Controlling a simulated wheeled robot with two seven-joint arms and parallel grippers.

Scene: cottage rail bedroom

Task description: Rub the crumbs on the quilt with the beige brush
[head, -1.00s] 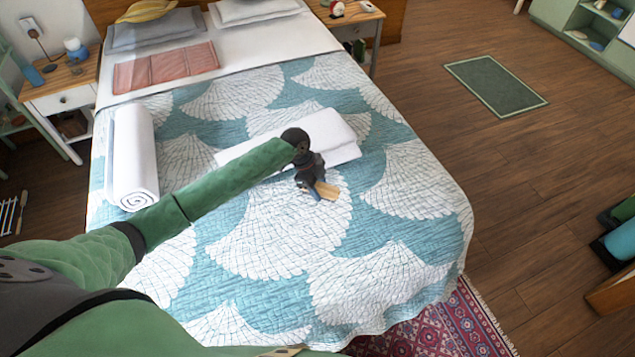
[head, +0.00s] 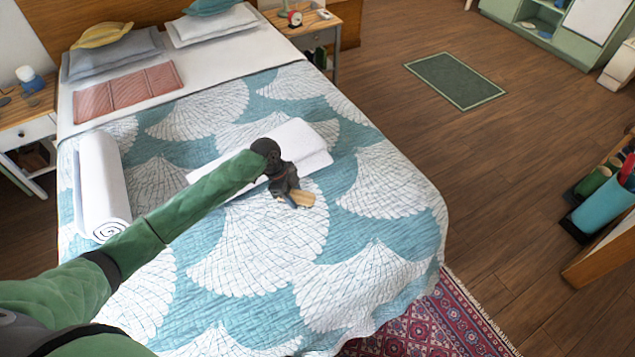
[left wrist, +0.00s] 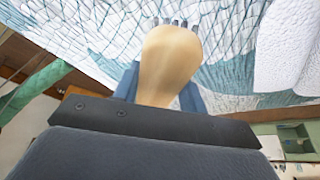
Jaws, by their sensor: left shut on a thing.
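My left gripper (head: 287,193) is shut on the beige brush (head: 302,198) above the quilt (head: 262,248), just in front of a folded white towel. In the left wrist view, the brush's smooth tan back (left wrist: 168,65) sits between the blue fingers, with grey-blue bristle tips showing at its far end over the quilt. I cannot tell if the bristles touch the cloth. The quilt is teal with white fan shapes. I cannot make out any crumbs on it; the arm and brush hide part of it. My right gripper is not in view.
The folded white towel (head: 290,145) lies behind the gripper, and a rolled white towel (head: 103,190) lies to the left. A pink folded cloth (head: 128,92) and pillows (head: 115,52) are at the head end. The quilt's front and right areas look clear.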

